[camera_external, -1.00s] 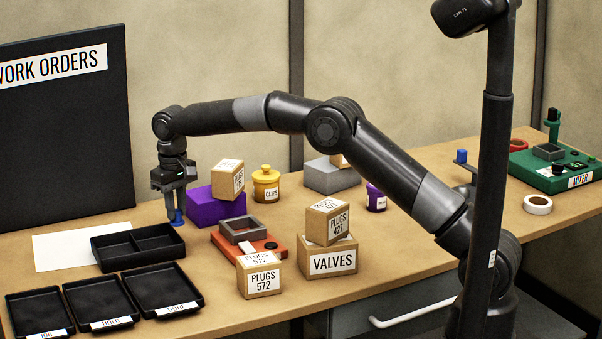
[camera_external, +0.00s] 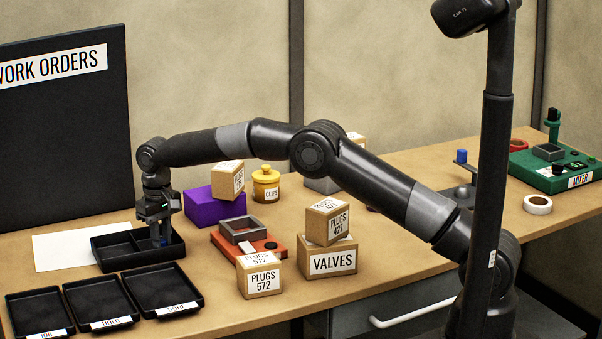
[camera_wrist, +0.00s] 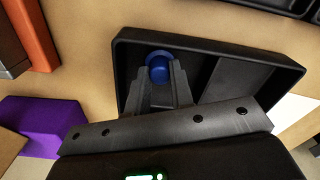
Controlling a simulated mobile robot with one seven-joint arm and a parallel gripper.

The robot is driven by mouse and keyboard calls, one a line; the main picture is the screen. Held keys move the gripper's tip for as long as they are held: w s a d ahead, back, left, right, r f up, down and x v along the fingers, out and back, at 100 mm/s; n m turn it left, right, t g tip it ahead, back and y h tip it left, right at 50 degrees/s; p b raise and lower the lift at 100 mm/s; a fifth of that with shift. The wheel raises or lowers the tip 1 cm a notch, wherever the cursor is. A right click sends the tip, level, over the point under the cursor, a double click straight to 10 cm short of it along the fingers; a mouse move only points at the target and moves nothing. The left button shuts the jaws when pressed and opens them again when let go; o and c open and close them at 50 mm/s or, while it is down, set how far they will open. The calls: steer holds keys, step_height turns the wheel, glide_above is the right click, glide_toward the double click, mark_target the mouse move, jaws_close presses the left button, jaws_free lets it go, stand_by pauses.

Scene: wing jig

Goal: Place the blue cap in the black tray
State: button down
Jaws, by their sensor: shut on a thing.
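The blue cap (camera_wrist: 158,66) is round and sits between the fingertips of my gripper (camera_external: 160,238) in the wrist view. My gripper is shut on it and points down. The black divided tray (camera_external: 104,263) lies on the bench below, with two compartments. My fingertips and the cap are at its right compartment in the external view, which is the left one in the wrist view of the tray (camera_wrist: 285,63). I cannot tell whether the cap touches the tray floor. The fingers hide part of the cap.
Three black labelled trays (camera_external: 108,321) stand in front of the divided tray. A white sheet (camera_external: 60,250) lies behind left. A purple block (camera_external: 212,208), an orange base with a grey frame (camera_external: 270,250) and several cardboard boxes (camera_external: 325,266) stand to the right.

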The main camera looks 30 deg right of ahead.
mark_target(160, 241)
steer(key=c, duration=1.3)
jaws_free()
steer(key=shift+f, duration=0.15)
steer(key=shift+o, duration=0.2)
step_height(160, 241, up, 12)
